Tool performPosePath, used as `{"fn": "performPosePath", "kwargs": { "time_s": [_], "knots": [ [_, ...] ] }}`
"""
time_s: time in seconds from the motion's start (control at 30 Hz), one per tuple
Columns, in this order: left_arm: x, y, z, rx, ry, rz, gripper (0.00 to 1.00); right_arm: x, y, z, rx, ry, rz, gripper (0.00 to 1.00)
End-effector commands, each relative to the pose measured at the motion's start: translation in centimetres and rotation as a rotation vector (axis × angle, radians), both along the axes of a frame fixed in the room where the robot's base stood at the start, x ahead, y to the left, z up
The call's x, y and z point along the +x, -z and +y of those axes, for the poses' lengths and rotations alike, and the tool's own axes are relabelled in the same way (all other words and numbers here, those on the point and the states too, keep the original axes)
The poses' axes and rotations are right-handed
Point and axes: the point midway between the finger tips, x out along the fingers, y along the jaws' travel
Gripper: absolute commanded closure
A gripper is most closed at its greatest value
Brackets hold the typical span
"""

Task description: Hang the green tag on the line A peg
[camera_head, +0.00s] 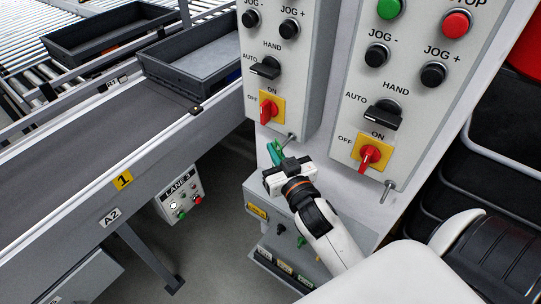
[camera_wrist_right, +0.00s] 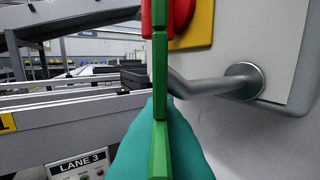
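My right gripper (camera_head: 287,172) is shut on the green tag (camera_head: 274,152), which stands out from its fingers toward the lower edge of the left control panel. A short metal peg (camera_head: 289,138) sticks out of that panel just beside the tag. In the right wrist view the green tag (camera_wrist_right: 160,95) is seen edge-on, with a teal shape around its lower part. The bent peg (camera_wrist_right: 215,85) comes from the right and its end reaches close to the tag. I cannot tell whether they touch. A second peg (camera_head: 388,189) is on the right panel. My left gripper is out of view.
Red switches on yellow plates (camera_head: 269,109) (camera_head: 370,157) sit above the pegs. Below my gripper is a shelf (camera_head: 285,268) with small green and dark items. A conveyor (camera_head: 90,150) with grey trays runs on the left, with a LANE 3 box (camera_head: 180,196).

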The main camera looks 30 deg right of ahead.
Motion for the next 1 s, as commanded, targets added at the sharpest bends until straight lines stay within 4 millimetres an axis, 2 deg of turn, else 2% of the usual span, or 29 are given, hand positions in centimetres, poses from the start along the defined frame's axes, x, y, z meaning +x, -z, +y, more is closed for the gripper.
{"fn": "performPosePath", "kwargs": {
  "time_s": [0.5,1.0],
  "knots": [
    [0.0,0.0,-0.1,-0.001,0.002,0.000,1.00,1.1,0.6,-2.5,-0.001,0.001,-0.002,1.00],
    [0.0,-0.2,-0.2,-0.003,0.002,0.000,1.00,1.2,1.0,-2.9,0.000,0.001,-0.001,1.00]
  ]
}}
